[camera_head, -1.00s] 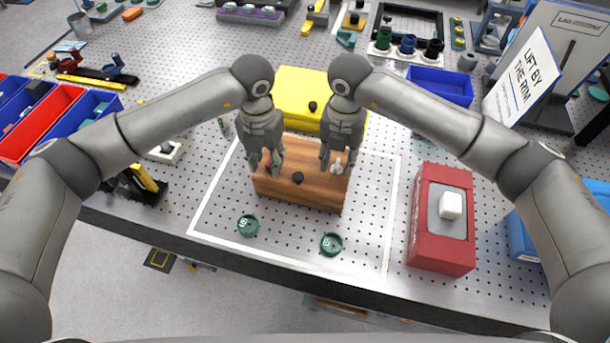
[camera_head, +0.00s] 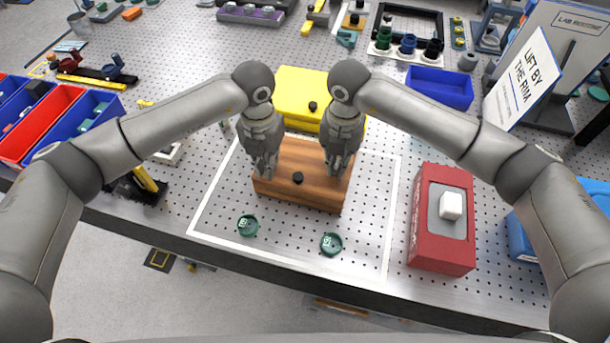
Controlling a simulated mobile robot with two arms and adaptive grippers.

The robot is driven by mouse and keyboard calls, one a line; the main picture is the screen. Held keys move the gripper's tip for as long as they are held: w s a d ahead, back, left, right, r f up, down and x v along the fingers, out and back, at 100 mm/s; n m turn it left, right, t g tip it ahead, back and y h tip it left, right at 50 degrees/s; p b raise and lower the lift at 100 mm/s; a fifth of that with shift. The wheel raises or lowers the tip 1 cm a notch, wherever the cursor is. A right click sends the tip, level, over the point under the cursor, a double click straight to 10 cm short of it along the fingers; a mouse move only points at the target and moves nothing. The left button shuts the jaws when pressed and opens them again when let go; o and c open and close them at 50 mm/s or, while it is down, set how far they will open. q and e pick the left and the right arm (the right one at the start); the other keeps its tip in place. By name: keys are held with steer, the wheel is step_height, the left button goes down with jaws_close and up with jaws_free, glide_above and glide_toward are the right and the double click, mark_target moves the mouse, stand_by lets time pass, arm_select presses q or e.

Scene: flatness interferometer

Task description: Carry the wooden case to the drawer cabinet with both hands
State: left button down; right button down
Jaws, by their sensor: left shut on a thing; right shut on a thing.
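The wooden case (camera_head: 313,193), with a black knob on its front, sits on the perforated bench inside a white outline. My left gripper (camera_head: 265,174) is shut on the case at its left part. My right gripper (camera_head: 336,173) is shut on the case at its right part. The fingers hide the exact spots they hold. The case looks level, and I cannot tell any gap beneath it. I cannot make out a drawer cabinet for certain.
A yellow box (camera_head: 298,88) with a black knob stands right behind the case. Two green round pieces (camera_head: 247,225) (camera_head: 331,243) lie in front. A red box (camera_head: 425,237) with a white block stands right. Blue and red bins (camera_head: 45,130) are at left. A blue tray (camera_head: 440,88) is behind.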

arm_select(q)
steer(key=shift+w+r, duration=0.2)
steer(key=shift+r, duration=0.1)
arm_select(e)
steer(key=shift+w+r, duration=0.2)
steer(key=shift+r, duration=0.15)
